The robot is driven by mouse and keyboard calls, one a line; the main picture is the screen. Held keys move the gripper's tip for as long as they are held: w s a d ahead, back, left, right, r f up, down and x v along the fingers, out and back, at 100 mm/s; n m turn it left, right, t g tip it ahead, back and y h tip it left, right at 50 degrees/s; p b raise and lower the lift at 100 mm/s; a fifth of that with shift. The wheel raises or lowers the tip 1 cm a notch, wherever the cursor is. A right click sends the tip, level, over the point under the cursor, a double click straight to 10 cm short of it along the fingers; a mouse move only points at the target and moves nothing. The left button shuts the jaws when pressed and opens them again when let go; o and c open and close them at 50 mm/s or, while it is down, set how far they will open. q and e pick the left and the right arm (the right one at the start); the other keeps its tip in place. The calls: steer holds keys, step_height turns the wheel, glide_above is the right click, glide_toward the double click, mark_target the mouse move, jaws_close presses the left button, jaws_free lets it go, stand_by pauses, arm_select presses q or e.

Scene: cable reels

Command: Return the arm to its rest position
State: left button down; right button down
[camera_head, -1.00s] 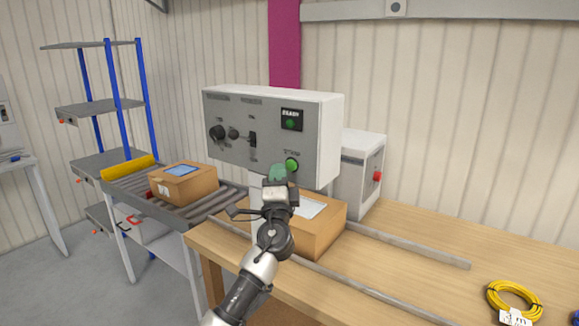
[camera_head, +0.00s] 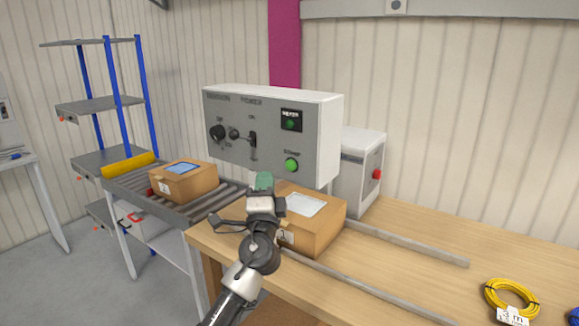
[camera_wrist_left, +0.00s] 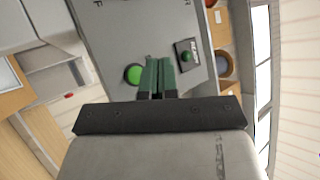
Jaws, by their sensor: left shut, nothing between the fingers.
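My left gripper (camera_head: 264,181) is in front of the grey control box, below and left of its green button (camera_head: 291,165), apart from it in the head view. Its green fingers also show in the left wrist view (camera_wrist_left: 157,76), pressed together and empty. The control box (camera_head: 271,135) has black knobs, a small lever and a lit display. In the left wrist view the green button (camera_wrist_left: 133,74) is just left of the fingertips. My right gripper is in neither view.
A cardboard box (camera_head: 318,226) lies right beside my left arm on the wooden table (camera_head: 420,240), between grey rails. Another box (camera_head: 184,181) is on the roller conveyor. A yellow cable coil (camera_head: 511,300) lies at right. A white unit with a red button (camera_head: 377,174) stands behind.

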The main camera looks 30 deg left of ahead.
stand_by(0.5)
arm_select(q)
step_height(320, 180, down, 27)
steer(key=w+d+g+h, duration=0.1)
steer(key=w+g+h, duration=0.1)
steer(key=g+h, duration=0.35)
steer(key=s+d+f+n+g+h, duration=0.15)
steer(key=s+f, duration=0.35)
steer(key=f, duration=0.7)
steer(key=s+d+f+g+h, duration=0.25)
steer(key=s+f, duration=0.25)
steer(key=f, duration=0.6)
steer(key=s+d+f+n+g+h, duration=0.1)
steer(key=s+d+f+n+g, duration=0.15)
steer(key=s+f, duration=0.6)
steer(key=s+d+f+n+g, duration=0.1)
steer(key=s+d+f+g, duration=0.15)
steer(key=s+f, duration=0.65)
steer(key=s+d+f+n+g, duration=0.1)
steer(key=s+f+g, duration=0.1)
steer(key=s, duration=0.6)
steer(key=s+d+f+n+g+h, duration=0.1)
steer(key=s+d+f, duration=0.1)
steer(key=s, duration=0.7)
steer(key=s+d+f+n+g, duration=0.1)
steer(key=s+f+g, duration=0.1)
steer(key=s, duration=0.6)
steer(key=shift+s+d+f+g+h, duration=0.25)
steer(key=shift+s+f+g+h, duration=0.1)
steer(key=shift+s+f, duration=0.1)
